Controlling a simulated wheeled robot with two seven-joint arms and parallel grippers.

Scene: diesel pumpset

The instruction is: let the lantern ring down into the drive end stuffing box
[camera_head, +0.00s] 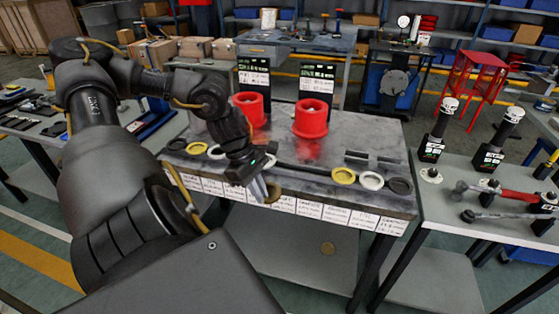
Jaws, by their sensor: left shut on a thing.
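Two red flanged stuffing boxes stand upright on the grey bench, a left one (249,110) and a right one (312,119). The labels behind them are too small to read, so I cannot tell which is the drive end. My left gripper (262,188) is low at the bench's front edge, in front of and below the red boxes. It is shut on a tan, brass-like ring (274,193), probably the lantern ring, partly hidden by the fingers. The ring is clear of both boxes. My right gripper is not in view.
Yellow (343,176), white (371,181) and dark (400,186) rings lie along the bench front, with more rings (196,148) to the left. The right table (459,214) holds tools. A red stool (474,84) stands behind.

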